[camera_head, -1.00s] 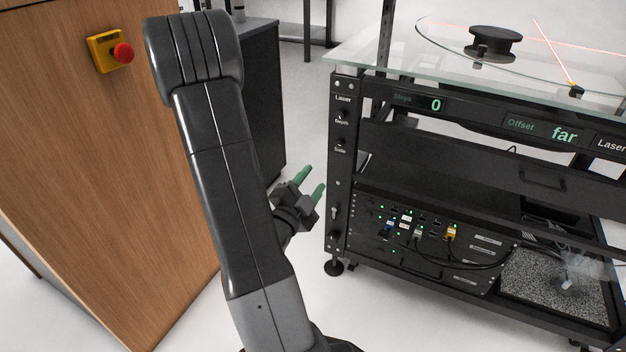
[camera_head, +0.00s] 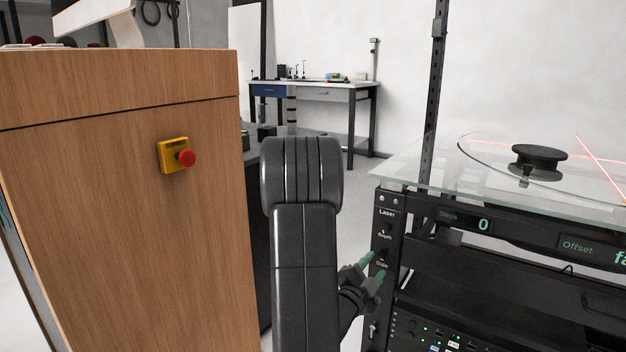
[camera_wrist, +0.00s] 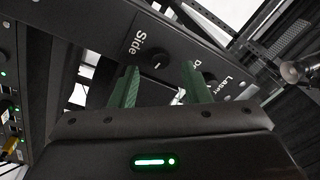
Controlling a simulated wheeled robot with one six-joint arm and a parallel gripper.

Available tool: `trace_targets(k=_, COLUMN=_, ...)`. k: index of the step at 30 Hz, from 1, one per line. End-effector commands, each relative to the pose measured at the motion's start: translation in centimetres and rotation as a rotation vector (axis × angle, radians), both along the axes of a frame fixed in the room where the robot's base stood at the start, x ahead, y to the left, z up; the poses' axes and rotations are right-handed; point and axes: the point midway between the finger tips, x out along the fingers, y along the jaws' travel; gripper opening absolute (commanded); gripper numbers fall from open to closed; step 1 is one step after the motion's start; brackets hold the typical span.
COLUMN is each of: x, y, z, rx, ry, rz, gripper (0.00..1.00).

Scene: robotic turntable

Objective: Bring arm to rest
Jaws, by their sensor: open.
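My gripper (camera_head: 374,268) has two green fingers and is at the left front post of the turntable rack, just right of my dark upright arm. In the wrist view my gripper (camera_wrist: 160,85) is open with nothing between its fingers. The panel (camera_wrist: 145,50) with the "Side" label and a dark knob (camera_wrist: 156,66) shows beyond the fingertips. I cannot tell how far the fingers are from the panel. In the head view the panel (camera_head: 385,240) carries the labels Laser, Depth and Side.
A wooden cabinet (camera_head: 110,220) with a red emergency button (camera_head: 186,158) stands close left of my arm. A workbench (camera_head: 315,90) stands at the back.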

Motion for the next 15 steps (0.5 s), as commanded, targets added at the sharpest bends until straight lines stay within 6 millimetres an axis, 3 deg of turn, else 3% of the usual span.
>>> trace_targets(k=6, x=1.7, y=-1.3, z=0.2, rx=0.001, ry=0.0, rz=-0.001, gripper=0.43)
trace_targets(k=15, x=2.1, y=-1.5, z=0.3, rx=-0.001, ry=0.0, rz=0.001, gripper=0.43)
